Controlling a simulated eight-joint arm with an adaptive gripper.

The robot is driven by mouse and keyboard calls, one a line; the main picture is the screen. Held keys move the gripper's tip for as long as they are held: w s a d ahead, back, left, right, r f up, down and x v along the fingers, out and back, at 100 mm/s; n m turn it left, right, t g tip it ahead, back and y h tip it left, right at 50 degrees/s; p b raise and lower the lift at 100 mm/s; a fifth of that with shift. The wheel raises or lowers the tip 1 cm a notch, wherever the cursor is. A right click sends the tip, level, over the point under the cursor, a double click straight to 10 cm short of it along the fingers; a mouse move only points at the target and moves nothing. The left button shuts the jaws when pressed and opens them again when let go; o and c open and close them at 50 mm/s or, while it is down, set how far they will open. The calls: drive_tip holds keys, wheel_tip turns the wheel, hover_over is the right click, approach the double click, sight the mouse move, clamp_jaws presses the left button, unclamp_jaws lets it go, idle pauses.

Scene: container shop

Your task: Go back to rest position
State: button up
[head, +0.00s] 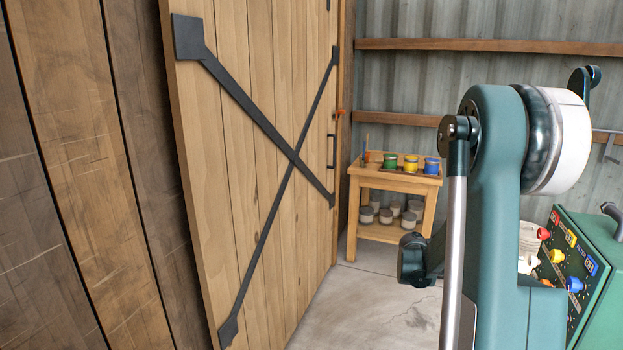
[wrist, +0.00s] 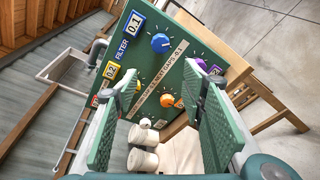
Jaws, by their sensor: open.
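My gripper (wrist: 165,120) shows in the wrist view with its two green ribbed finger pads wide apart. Nothing is between the pads. Beyond them is a green control panel (wrist: 128,52) with coloured knobs, including a blue knob (wrist: 161,42) and an orange knob (wrist: 167,100). In the head view my arm stands up in the right half and hides part of the scene. The gripper's fingers cannot be made out there.
The green machine (head: 600,300) stands close to my arm at the lower right. A wooden table (head: 395,172) with paint pots is at the back. A wooden door (head: 250,120) with black braces fills the left. Concrete floor (head: 375,300) between is clear.

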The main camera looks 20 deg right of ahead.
drive_tip(key=w+a+r+n+t+y, duration=0.15)
drive_tip(key=w+a+t, duration=0.3)
drive_tip(key=a, duration=0.95)
drive_tip(key=w+a+n+t+y, duration=0.1)
drive_tip(key=w+a+t+y, duration=0.35)
drive_tip(key=a, duration=0.95)
drive_tip(key=s+a+t+y, duration=0.2)
drive_tip(key=s+a, duration=0.1)
drive_tip(key=a, duration=0.8)
drive_tip(key=s+a+f+m+t+y, duration=0.1)
drive_tip(key=s+a+t+y, duration=0.1)
drive_tip(key=a, duration=1)
drive_tip(key=s+a+t+y, duration=0.3)
drive_tip(key=s+a+t, duration=0.1)
drive_tip(key=a, duration=0.7)
drive_tip(key=shift+s+a+f, duration=0.25)
drive_tip(key=shift+a+f, duration=0.1)
